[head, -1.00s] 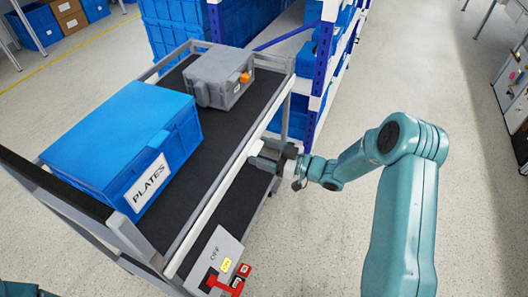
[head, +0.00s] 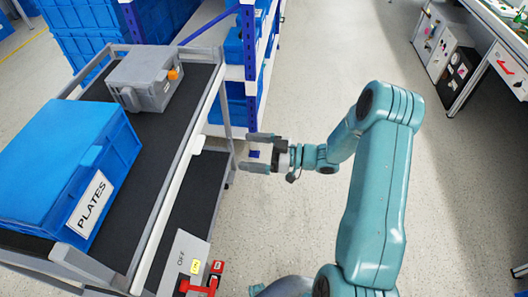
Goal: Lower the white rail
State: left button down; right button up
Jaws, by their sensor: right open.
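The white rail (head: 173,208) runs along the right side of a cart, beside the edge of its black upper deck. Its near end goes down toward the bottom of the head view. My right gripper (head: 246,152) is open and empty, with its two grey fingers apart and pointing left toward the cart. It is to the right of the rail's far end, with a gap in the picture between them. My left gripper is not in view.
The cart carries a blue box labelled PLATES (head: 75,175) and a grey case (head: 146,80). A grey OFF panel (head: 186,258) with a red handle (head: 204,285) is at the cart's near right. A blue-posted shelf (head: 249,60) stands behind.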

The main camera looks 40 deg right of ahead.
jog(key=shift+v, duration=1.85)
jog(key=shift+s, duration=0.1)
